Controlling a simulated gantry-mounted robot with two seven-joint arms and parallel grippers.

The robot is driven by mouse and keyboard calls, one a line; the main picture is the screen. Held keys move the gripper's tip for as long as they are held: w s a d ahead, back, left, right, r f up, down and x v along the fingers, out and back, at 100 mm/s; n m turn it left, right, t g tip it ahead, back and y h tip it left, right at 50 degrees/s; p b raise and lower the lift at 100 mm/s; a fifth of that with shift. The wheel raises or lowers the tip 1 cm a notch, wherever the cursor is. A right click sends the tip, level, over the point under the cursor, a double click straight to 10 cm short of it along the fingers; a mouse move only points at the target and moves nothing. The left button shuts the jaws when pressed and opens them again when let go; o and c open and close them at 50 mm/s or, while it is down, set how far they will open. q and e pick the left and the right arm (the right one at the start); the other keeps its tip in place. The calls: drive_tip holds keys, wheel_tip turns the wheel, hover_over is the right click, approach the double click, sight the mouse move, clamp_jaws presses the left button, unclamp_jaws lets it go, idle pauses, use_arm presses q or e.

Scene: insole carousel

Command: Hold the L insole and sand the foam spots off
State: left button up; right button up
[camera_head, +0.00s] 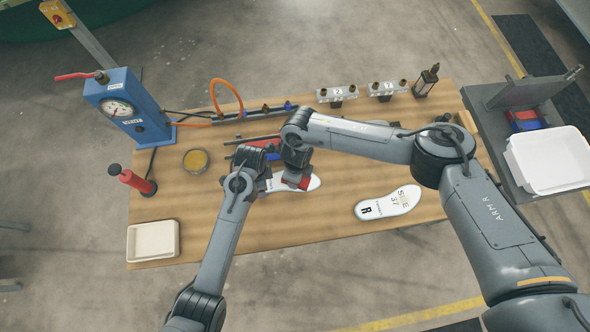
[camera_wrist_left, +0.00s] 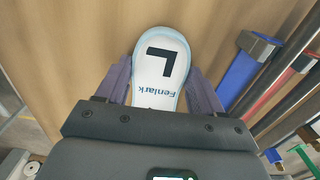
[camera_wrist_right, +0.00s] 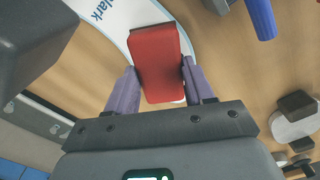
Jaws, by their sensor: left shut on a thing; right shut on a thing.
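The white L insole (camera_head: 312,184) lies on the wooden table, partly hidden under my two arms. In the left wrist view its heel end (camera_wrist_left: 163,68), with a black L and "Fenlark" print, sits between the fingers of my left gripper (camera_wrist_left: 163,90), shut on it. My right gripper (camera_wrist_right: 160,88) is shut on a red sanding block (camera_wrist_right: 155,55). The block is over the insole (camera_wrist_right: 120,18) and covers part of it; whether it touches is unclear. The block also shows in the head view (camera_head: 298,181). I cannot make out any foam spots.
The R insole (camera_head: 388,203) lies to the right on the table. A white bin (camera_head: 550,160) is at right.

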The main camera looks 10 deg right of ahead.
drive_tip(key=shift+w+d, duration=0.4)
drive_tip(key=shift+w, duration=0.2)
drive_tip(key=shift+w+d, duration=0.4)
drive_tip(key=shift+w, duration=0.2)
drive_tip(key=shift+s+a, duration=0.35)
drive_tip(key=shift+s, duration=0.25)
drive_tip(key=shift+s+a, duration=0.35)
drive_tip(key=shift+s, duration=0.2)
drive_tip(key=shift+s+a, duration=0.3)
drive_tip(key=shift+s, duration=0.2)
drive_tip(key=shift+s+a, duration=0.25)
drive_tip(key=shift+s, duration=0.2)
drive_tip(key=shift+r, duration=0.2)
drive_tip(key=shift+r, duration=3.4)
use_arm(q)
drive_tip(key=o, duration=1.1)
